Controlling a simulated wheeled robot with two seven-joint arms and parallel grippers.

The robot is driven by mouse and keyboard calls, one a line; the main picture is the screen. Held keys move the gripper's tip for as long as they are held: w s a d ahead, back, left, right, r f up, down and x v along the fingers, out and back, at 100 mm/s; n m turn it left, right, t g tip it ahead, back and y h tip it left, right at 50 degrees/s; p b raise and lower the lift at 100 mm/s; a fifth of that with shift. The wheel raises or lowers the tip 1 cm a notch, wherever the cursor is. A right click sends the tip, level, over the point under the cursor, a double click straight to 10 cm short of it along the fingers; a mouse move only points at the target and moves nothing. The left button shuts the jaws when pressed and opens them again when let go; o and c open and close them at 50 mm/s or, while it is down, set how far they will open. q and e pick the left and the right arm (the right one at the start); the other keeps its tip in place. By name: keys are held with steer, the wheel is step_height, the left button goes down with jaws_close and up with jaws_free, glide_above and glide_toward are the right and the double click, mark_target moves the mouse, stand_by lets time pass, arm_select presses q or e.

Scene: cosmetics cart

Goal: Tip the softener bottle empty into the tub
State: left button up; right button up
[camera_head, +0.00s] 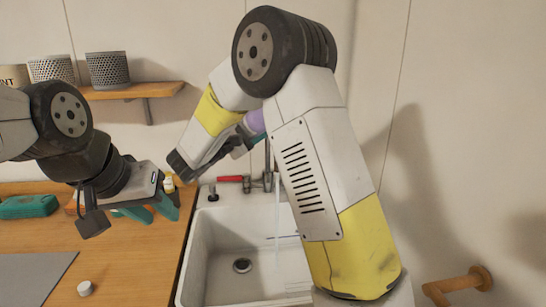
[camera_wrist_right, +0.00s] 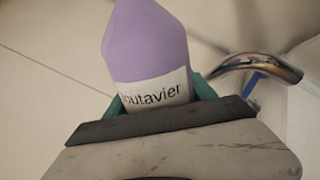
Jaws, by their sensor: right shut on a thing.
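The purple softener bottle (camera_head: 254,121) shows only in part behind my right arm in the head view. In the right wrist view the bottle (camera_wrist_right: 150,45) fills the top middle, with a white label. My right gripper (camera_wrist_right: 160,98) is shut on it, its green fingers on both sides. The bottle is held above the back of the white tub (camera_head: 215,240), a sink basin with a dark drain. A thin pale stream (camera_head: 277,220) runs down into the tub; its source is hidden by my arm. My left gripper (camera_head: 150,212) is open and empty above the wooden counter.
A white cap (camera_head: 85,288), a grey mat (camera_head: 35,275) and a green object (camera_head: 28,206) lie on the counter (camera_head: 135,265). A shelf (camera_head: 140,90) holds pots.

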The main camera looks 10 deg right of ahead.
steer(key=m, duration=0.2)
steer(key=m+h, duration=0.1)
steer(key=shift+w+a+r+m, duration=0.1)
steer(key=shift+w+a+m, duration=0.2)
steer(key=shift+w+m, duration=0.1)
steer(key=shift+s+d+r+m+g, duration=0.15)
steer(key=shift+s+m+g, duration=0.1)
steer(key=shift+m, duration=0.4)
steer(key=shift+s+d+m+g, duration=0.15)
steer(key=shift+s+m+g, duration=0.1)
steer(key=shift+m, duration=0.7)
steer(key=shift+s+d+r+m+g+h, duration=0.1)
steer(key=shift+m+g+h, duration=0.15)
steer(key=shift+m, duration=0.55)
steer(key=shift+d+r+m+g+h, duration=0.15)
steer(key=shift+m+h, duration=0.2)
steer(key=shift+m, duration=0.45)
steer(key=shift+s+d+r+m+g, duration=0.1)
steer(key=shift+s+r+m+g, duration=0.2)
steer(key=shift+r+m, duration=0.6)
steer(key=shift+s+d+r+m, duration=0.15)
steer(key=shift+r+m, duration=0.1)
steer(key=shift+m, duration=0.35)
steer(key=shift+s+d+r+m, duration=0.15)
steer(key=shift+r+m, duration=0.1)
steer(key=shift+m, duration=0.35)
